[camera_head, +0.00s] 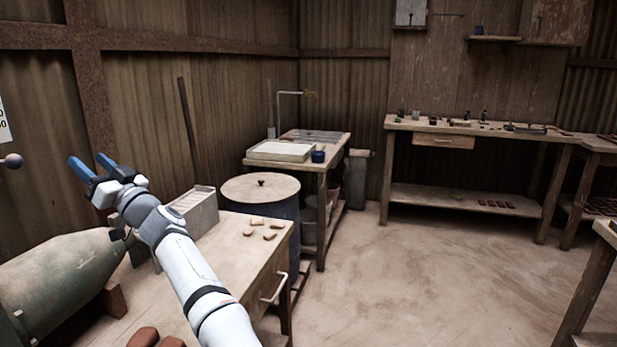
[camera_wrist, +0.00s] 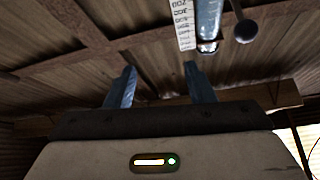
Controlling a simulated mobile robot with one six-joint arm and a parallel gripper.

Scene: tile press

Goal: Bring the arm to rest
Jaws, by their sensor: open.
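My gripper (camera_head: 92,168) is at the left of the head view, raised above the wooden bench (camera_head: 255,262), with its blue fingers pointing up and to the left. The fingers stand apart with nothing between them. In the wrist view my gripper (camera_wrist: 160,85) also shows open and empty, with the corrugated wall behind it. My white arm runs from the bottom of the head view up to the gripper, and hides part of the bench.
A green tank (camera_head: 62,275) lies below my gripper. A grey box (camera_head: 197,210) and several clay pieces (camera_head: 270,234) are on the bench. A lidded drum (camera_head: 261,188) stands behind it. A dark knob (camera_head: 13,160) is left of my gripper. The floor at right is clear.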

